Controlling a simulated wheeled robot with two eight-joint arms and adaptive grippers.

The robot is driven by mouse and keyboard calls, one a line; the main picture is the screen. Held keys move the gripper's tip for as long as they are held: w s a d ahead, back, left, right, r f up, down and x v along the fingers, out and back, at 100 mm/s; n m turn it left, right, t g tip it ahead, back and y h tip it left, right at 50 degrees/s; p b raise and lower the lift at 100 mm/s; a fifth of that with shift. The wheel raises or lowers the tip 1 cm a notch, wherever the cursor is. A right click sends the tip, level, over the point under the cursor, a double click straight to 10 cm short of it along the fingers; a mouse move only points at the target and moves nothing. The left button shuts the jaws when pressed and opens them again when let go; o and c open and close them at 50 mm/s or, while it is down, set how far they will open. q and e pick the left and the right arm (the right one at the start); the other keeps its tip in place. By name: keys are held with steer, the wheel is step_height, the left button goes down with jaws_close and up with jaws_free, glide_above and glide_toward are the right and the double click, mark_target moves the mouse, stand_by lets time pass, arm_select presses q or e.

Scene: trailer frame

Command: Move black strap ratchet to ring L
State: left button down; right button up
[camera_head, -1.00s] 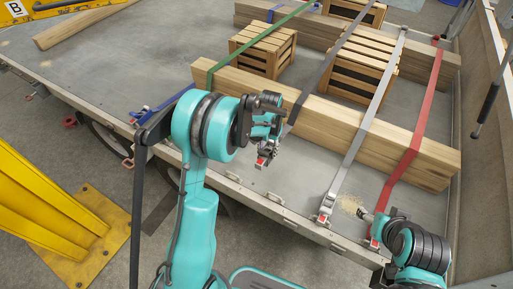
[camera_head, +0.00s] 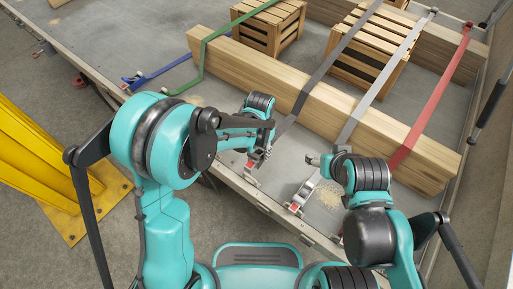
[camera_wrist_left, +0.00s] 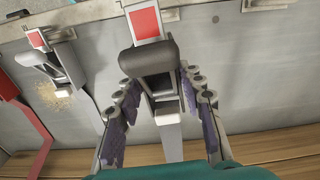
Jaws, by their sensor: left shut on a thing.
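My left gripper (camera_head: 258,158) is at the near edge of the trailer bed, shut on the black strap ratchet (camera_head: 251,180). The left wrist view shows the ratchet (camera_wrist_left: 150,68) between the two fingers, with its dark handle and a red patch toward the bed edge. The black strap (camera_head: 313,80) runs from it over the long beam and a crate. My right gripper (camera_head: 318,160) is above the bed near the grey strap's ratchet; its jaws are too small to read. I cannot tell which edge fitting is ring L.
The grey strap ratchet (camera_head: 303,193) lies just right of the held one. A red strap (camera_head: 432,105) is farther right, a green strap (camera_head: 202,62) and a blue strap (camera_head: 150,75) left. A wooden beam (camera_head: 285,90) lies beyond. A yellow post (camera_head: 45,150) stands at left.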

arm_select(q)
steer(key=shift+f+b, duration=2.55)
steer(key=shift+f, duration=1.3)
steer(key=shift+f+b, duration=0.65)
steer(key=shift+f, duration=0.05)
steer(key=c, duration=0.9)
jaws_free()
steer(key=shift+r, duration=0.15)
